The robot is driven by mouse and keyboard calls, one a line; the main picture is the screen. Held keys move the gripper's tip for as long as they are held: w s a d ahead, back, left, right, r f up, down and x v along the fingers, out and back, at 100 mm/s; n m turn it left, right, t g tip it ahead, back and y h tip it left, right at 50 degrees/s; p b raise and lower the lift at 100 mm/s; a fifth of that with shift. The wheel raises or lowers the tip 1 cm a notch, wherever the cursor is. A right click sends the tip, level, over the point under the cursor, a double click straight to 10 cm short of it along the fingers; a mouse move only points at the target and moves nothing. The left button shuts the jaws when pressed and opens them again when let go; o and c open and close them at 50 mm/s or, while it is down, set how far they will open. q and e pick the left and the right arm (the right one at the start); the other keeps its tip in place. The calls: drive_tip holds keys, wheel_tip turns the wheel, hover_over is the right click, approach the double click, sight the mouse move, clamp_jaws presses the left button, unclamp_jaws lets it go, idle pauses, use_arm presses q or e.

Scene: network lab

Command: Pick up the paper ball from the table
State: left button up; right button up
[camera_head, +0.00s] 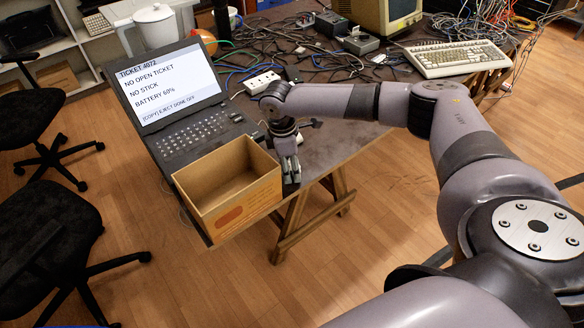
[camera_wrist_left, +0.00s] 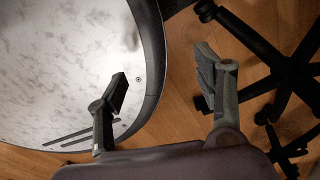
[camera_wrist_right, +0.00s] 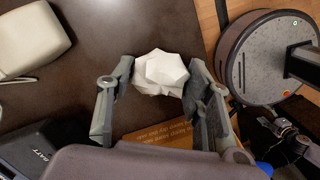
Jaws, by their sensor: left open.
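The paper ball (camera_wrist_right: 162,72) is white and crumpled, and shows in the right wrist view between the fingertips of my right gripper (camera_wrist_right: 160,78). Both fingers lie close against its sides, and the gap between them is about the ball's width. In the head view my right gripper (camera_head: 287,167) points down at the near edge of the dark table (camera_head: 335,147), just right of the open cardboard box. I cannot make out the ball in that view. My left gripper (camera_wrist_left: 163,88) is open and empty, and shows only in the left wrist view.
The open cardboard box (camera_head: 227,187) stands at the table's near corner, in front of a laptop (camera_head: 178,100). A power strip (camera_head: 262,82), tangled cables and a keyboard (camera_head: 458,58) lie farther back. Black chairs (camera_head: 48,250) stand on the wooden floor at left.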

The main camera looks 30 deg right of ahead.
drive_tip(key=shift+c, duration=0.8)
drive_tip(key=shift+r, duration=0.15)
